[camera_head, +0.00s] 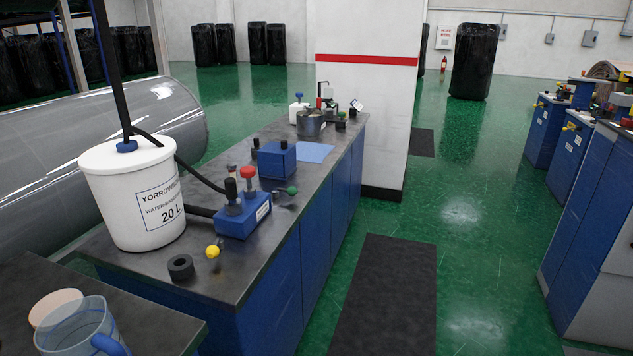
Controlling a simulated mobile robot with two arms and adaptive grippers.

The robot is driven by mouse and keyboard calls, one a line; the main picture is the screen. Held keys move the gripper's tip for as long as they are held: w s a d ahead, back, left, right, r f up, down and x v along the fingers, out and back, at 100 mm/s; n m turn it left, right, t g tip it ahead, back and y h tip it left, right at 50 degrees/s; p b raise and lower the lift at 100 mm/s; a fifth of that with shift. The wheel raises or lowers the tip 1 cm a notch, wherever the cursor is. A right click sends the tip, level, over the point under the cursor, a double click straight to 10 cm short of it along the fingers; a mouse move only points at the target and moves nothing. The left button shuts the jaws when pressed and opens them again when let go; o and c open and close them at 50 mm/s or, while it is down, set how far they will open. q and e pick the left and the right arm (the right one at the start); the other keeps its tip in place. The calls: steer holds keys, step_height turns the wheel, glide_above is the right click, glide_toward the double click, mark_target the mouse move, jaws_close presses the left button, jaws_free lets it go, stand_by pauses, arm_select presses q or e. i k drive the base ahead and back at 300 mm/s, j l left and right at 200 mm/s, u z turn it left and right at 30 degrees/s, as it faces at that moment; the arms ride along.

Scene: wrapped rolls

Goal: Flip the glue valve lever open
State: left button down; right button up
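A white 20 L bucket (115,208) with a label stands on the dark top of the blue bench. A dark hose runs from it to a blue valve block (242,219) to its right. The block carries a red knob (247,172) and black knobs on top. A yellow ball (213,251) is at the block's front left and a green ball (292,190) is on a stalk at its right. I cannot tell which of these is the glue valve lever, or how it is set. Neither of my grippers is in view.
A black ring (181,267) lies near the bench's front. A second blue box (277,160) and a metal pot (311,122) stand farther back. A clear jug (80,330) stands on the near left table. The floor right of the bench is open, with a dark mat (386,300).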

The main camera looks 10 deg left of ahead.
mark_target(291, 191)
steer(key=i+l, duration=0.2)
steer(key=i, duration=0.15)
steer(key=i+l+z, duration=0.1)
steer(key=i, duration=0.3)
steer(key=i+l+z, duration=0.1)
steer(key=i, duration=0.3)
steer(key=l, duration=0.1)
